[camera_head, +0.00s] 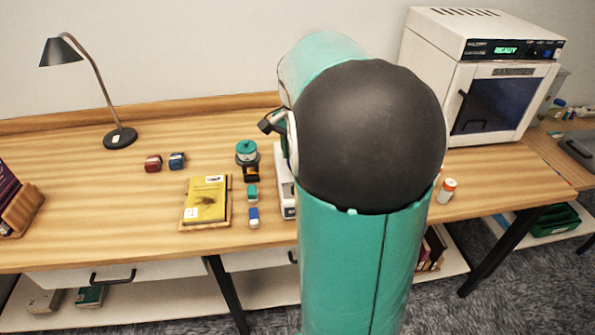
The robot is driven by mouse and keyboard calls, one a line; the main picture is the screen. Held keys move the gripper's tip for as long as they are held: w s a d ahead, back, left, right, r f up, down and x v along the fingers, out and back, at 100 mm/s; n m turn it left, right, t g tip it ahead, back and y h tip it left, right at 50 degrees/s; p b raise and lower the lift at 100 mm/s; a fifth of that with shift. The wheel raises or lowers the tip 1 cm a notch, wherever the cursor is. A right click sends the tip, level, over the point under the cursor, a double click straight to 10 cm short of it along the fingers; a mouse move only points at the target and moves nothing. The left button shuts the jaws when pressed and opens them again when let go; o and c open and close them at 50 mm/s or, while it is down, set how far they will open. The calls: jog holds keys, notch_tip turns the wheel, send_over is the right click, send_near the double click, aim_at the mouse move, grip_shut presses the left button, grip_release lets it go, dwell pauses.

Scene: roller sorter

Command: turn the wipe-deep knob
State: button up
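A white box-shaped machine (425,80) stands at the back right of the bench. Small dark and blue controls (545,50) sit right of the display. They are too small for me to tell which is the wipe-deep knob or how it is turned. The machine's dark-windowed door (495,103) looks closed. My teal and black arm fills the middle of the view, left of the machine. My gripper is not visible.
My arm hides much of a white device (284,185). A black lamp (120,137), red block (153,163), blue block (177,161), yellow book (206,198) and teal-topped item (246,152) occupy the left bench. An orange-white bottle (447,190) stands near the front edge.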

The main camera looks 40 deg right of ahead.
jog(key=shift+r, duration=2)
jog(key=s+a+n+t, duration=0.2)
jog(key=a+n, duration=0.3)
jog(key=a, duration=0.4)
jog(key=s+a+n+t, duration=0.1)
jog(key=s+a+n, duration=0.4)
jog(key=a, duration=0.4)
jog(key=s+a+n+t, duration=0.2)
jog(key=s+a+n, duration=0.2)
jog(key=a, duration=0.5)
jog(key=shift+n+t, duration=0.3)
jog(key=shift+n, duration=0.6)
